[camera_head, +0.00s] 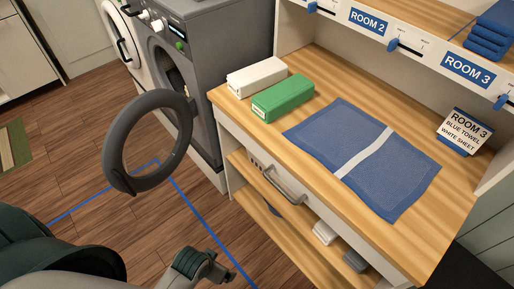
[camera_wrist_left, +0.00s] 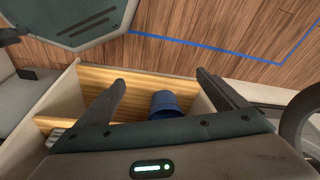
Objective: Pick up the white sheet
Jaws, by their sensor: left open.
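A white oblong block (camera_head: 256,77), perhaps the folded white sheet, lies at the left end of the wooden counter (camera_head: 450,240), behind a similar green block (camera_head: 283,97). A smaller white folded piece (camera_head: 325,233) sits on the lower shelf; I cannot tell which is the sheet. The sign (camera_head: 464,131) reads "ROOM 3 blue towel white sheet". A blue towel (camera_head: 335,130) with a white stripe lies flat on the counter. My left gripper (camera_head: 213,268) is low in front of the cabinet; in the wrist view it is open and empty (camera_wrist_left: 165,88). My right gripper is out of view.
An open round washer door (camera_head: 117,142) sticks out left of the counter. A drawer handle (camera_head: 284,186) juts from the counter front. A blue container (camera_wrist_left: 168,104) stands between the fingers' lines of view, on wood. Folded blue towels (camera_head: 490,38) fill the upper right cubby.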

